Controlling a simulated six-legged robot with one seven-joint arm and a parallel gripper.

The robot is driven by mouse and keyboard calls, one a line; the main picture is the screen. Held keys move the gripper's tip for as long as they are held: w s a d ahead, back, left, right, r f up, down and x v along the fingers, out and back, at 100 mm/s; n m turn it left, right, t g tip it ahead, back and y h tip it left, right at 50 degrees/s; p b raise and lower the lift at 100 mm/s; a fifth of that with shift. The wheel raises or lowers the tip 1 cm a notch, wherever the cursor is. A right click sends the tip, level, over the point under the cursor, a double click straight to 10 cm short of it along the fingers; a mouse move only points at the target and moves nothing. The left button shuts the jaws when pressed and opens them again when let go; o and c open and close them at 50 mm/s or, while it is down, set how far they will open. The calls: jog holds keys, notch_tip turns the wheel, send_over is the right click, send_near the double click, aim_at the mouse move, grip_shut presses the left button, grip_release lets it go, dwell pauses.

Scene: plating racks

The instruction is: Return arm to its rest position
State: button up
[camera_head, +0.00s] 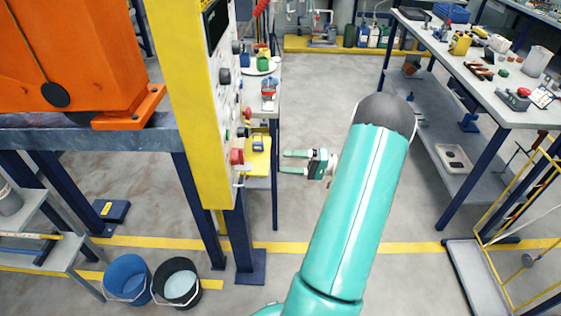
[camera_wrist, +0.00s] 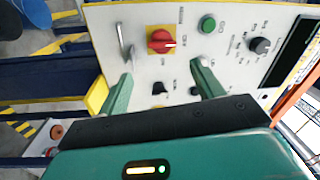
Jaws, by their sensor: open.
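My gripper (camera_head: 294,162) is at the end of my teal arm, just right of a yellow-framed control panel (camera_head: 225,110). Its two fingers point left toward the panel and stand apart with nothing between them. In the wrist view my gripper (camera_wrist: 160,92) is open and faces the panel (camera_wrist: 185,22). A red rotary switch on a yellow plate (camera_wrist: 161,40), a green button (camera_wrist: 207,24) and a black knob (camera_wrist: 260,45) show on the panel beyond the fingertips. I cannot tell the exact gap between fingertips and panel.
An orange machine (camera_head: 70,60) stands at left on a bench. A blue bucket (camera_head: 127,278) and a black bucket (camera_head: 176,282) sit on the floor below. A workbench (camera_head: 480,75) with several tools and a yellow cart (camera_head: 520,220) stand at right. The floor between is clear.

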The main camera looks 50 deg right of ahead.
dwell(0.6)
jog(key=w+a+r+n+g+h, duration=0.1)
jog(key=w+a+r+g, duration=0.2)
jog(key=a, duration=0.5)
jog(key=a+r+n+g, duration=0.2)
jog(key=a+r+g, duration=0.1)
jog(key=a+g, duration=0.3)
jog(key=w+a+r+n+g+h, duration=0.1)
jog(key=w+a+r+g, duration=0.15)
jog(key=a, duration=0.65)
jog(key=s+a+r+n+t+h, duration=0.1)
jog(key=s+a+r+h, duration=0.3)
jog(key=a, duration=0.4)
jog(key=s+a+r+n+t+h, duration=0.1)
jog(key=s+a+r+n+h, duration=0.2)
jog(key=s+a+r+h, duration=0.2)
jog(key=s+a, duration=0.2)
jog(key=a, duration=0.1)
jog(key=shift+a+h, duration=0.15)
jog(key=shift+h, duration=0.15)
